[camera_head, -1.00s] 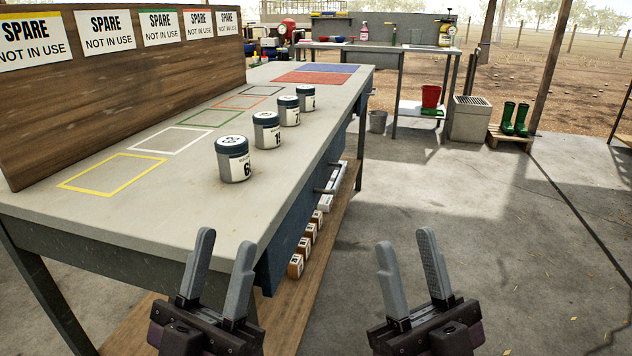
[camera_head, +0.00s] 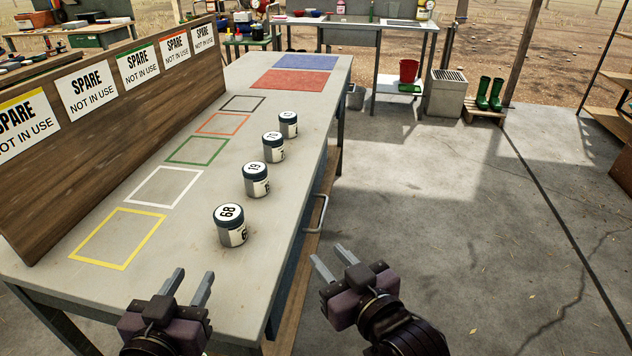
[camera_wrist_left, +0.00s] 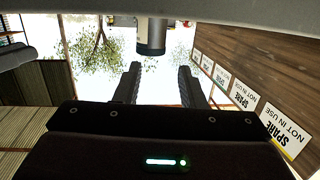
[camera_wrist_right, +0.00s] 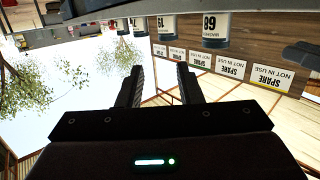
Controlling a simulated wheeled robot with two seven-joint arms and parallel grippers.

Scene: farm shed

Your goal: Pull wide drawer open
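The wide drawer's metal bar handle (camera_head: 318,214) stands out from the right side of the grey workbench (camera_head: 215,270), below the top. The drawer front is seen at a steep angle and looks closed. My right gripper (camera_head: 330,259) is open and empty, in front of the handle and apart from it; its fingers also show in the right wrist view (camera_wrist_right: 160,85). My left gripper (camera_head: 190,287) is open and empty near the bench's near end; its fingers also show in the left wrist view (camera_wrist_left: 158,85).
Several labelled jars stand on the benchtop, the nearest marked 68 (camera_head: 231,232). Coloured outlines, such as the yellow square (camera_head: 100,258), lie beside a wooden board (camera_head: 110,130) with SPARE signs. The concrete floor (camera_head: 440,240) on the right is clear.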

